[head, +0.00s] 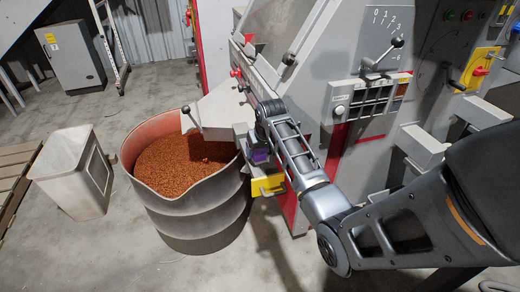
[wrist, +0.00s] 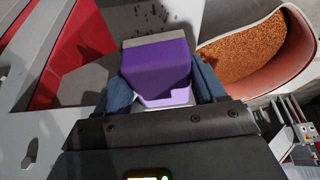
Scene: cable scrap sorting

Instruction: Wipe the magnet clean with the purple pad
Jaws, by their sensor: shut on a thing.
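My gripper (wrist: 160,88) is shut on the purple pad (wrist: 157,68), with a dark blue finger on each side of it. The pad is a purple block with a lighter lilac part near the gripper and a grey strip along its far edge. In the head view the purple pad (head: 260,156) shows small at the end of my arm, beside the machine. Beyond it in the wrist view is a grey surface with dark flecks (wrist: 150,14); it may be the magnet. I cannot tell whether the pad touches it.
A drum (head: 200,212) full of copper-coloured granules stands just left of my gripper; its granules (wrist: 240,52) show at right in the wrist view. A yellow part (head: 267,185) sits below my gripper. The grey machine (head: 330,60) rises behind. A pale bin (head: 75,172) stands at left.

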